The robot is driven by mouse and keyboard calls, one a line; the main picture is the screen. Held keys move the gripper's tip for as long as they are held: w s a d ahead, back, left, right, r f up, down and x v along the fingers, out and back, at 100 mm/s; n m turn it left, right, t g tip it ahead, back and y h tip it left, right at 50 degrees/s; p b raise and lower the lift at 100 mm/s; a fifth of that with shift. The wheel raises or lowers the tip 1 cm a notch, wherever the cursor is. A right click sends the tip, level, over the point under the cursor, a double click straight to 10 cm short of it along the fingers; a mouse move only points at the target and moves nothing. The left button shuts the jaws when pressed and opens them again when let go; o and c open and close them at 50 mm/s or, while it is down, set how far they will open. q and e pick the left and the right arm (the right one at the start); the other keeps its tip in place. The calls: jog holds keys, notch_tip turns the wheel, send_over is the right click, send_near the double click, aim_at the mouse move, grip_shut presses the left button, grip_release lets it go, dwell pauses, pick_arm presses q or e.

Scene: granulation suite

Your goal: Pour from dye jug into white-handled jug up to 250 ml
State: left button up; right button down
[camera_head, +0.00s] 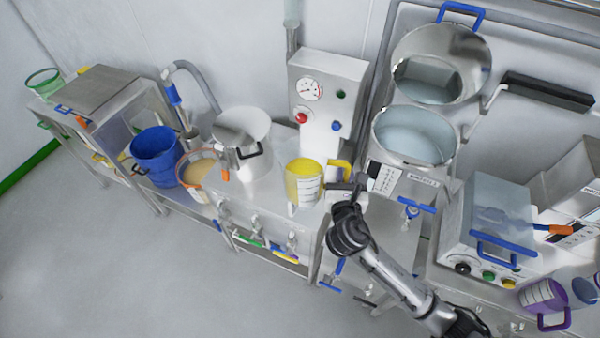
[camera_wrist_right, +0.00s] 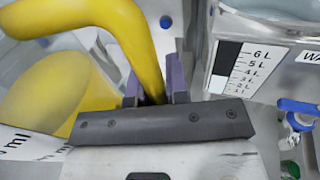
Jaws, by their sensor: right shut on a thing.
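A clear jug with a yellow handle and yellow contents (camera_head: 304,184), which looks like the dye jug, is at the middle of the head view, in front of the gauge cabinet. My right gripper (camera_head: 346,186) is shut on its yellow handle (camera_wrist_right: 130,35). In the right wrist view the jug's yellow contents (camera_wrist_right: 60,95) show at the left, with part of a "ml" scale. The jug looks roughly upright; I cannot tell whether it touches the bench. I cannot make out a white-handled jug with certainty. My left gripper is not in view.
A steel vessel (camera_head: 243,138), an orange-handled jug (camera_head: 203,170) and a blue bucket (camera_head: 155,150) stand to the left. The gauge cabinet (camera_head: 325,100) is behind. A litre-marked tank (camera_head: 415,135) is close on the right. A purple-handled jug (camera_head: 543,293) stands far right.

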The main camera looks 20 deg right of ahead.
jog(key=d+f+m+g+h, duration=0.1)
jog(key=d+f+m+h, duration=0.1)
jog(key=d+f, duration=0.1)
jog(key=d+f+m+g+h+p, duration=0.1)
jog(key=d+f+m+g+h, duration=0.1)
jog(key=d+f, duration=0.1)
jog(key=d+f+m+g+h, duration=0.1)
jog(key=d+f+g+h, duration=0.1)
jog(key=f, duration=0.3)
jog(key=shift+d+f+m, duration=0.15)
jog(key=shift+d+m, duration=0.25)
jog(key=shift+d, duration=0.05)
jog(key=shift+s, duration=0.1)
jog(key=shift+p, duration=0.35)
